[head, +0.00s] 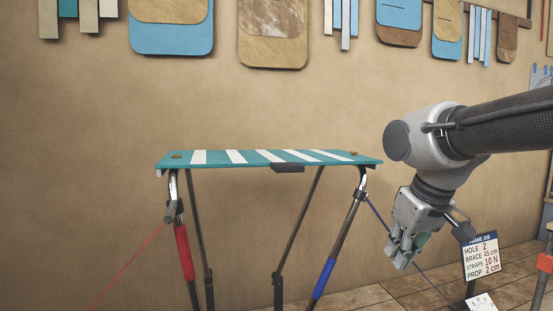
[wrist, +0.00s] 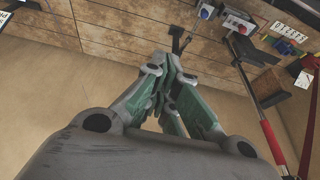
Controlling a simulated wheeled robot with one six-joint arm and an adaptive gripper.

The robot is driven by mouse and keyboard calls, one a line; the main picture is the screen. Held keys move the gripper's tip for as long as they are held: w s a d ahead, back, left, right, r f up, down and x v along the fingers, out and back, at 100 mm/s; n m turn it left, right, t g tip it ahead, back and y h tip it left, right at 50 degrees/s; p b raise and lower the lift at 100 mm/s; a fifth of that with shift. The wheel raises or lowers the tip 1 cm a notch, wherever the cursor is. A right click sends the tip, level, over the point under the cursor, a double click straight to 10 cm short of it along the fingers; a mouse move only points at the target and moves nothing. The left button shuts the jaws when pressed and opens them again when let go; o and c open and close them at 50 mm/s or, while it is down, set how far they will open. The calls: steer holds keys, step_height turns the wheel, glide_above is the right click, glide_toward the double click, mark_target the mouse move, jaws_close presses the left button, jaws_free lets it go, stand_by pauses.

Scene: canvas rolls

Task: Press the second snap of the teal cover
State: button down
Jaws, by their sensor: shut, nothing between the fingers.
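The teal cover (head: 217,159) with white stripes lies flat on top of a folding frame in the head view. A small brass-coloured snap (head: 177,156) shows at its left end. Another small snap (head: 352,154) shows near its right end. My gripper (head: 400,257) hangs to the right of the frame, below the cover's level and apart from it, pointing down. In the wrist view my gripper (wrist: 172,75) has its green-padded fingers together and empty. The cover cannot be made out in the wrist view.
The frame has a leg with a red sleeve (head: 184,253) and one with a blue sleeve (head: 323,278). A red strap (head: 125,269) runs down left. A job sign (head: 481,257) stands at right. Sample boards (head: 273,35) hang on the wall. Space above the cover is clear.

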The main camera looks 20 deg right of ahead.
step_height(320, 180, up, 28)
steer(key=m+t+y, duration=0.1)
steer(key=m+t, duration=0.4)
steer(key=m, duration=0.3)
glide_above(348, 154)
steer(key=s+d, duration=0.2)
steer(key=s, duration=0.1)
steer(key=shift+s+a, duration=0.1)
steer(key=shift+a, duration=0.15)
steer(key=shift+f, duration=0.15)
steer(key=shift+a+f, duration=0.15)
steer(key=shift+f, duration=4.2)
steer(key=shift+f, duration=0.1)
steer(key=shift+f, duration=0.3)
steer(key=shift+f, duration=0.45)
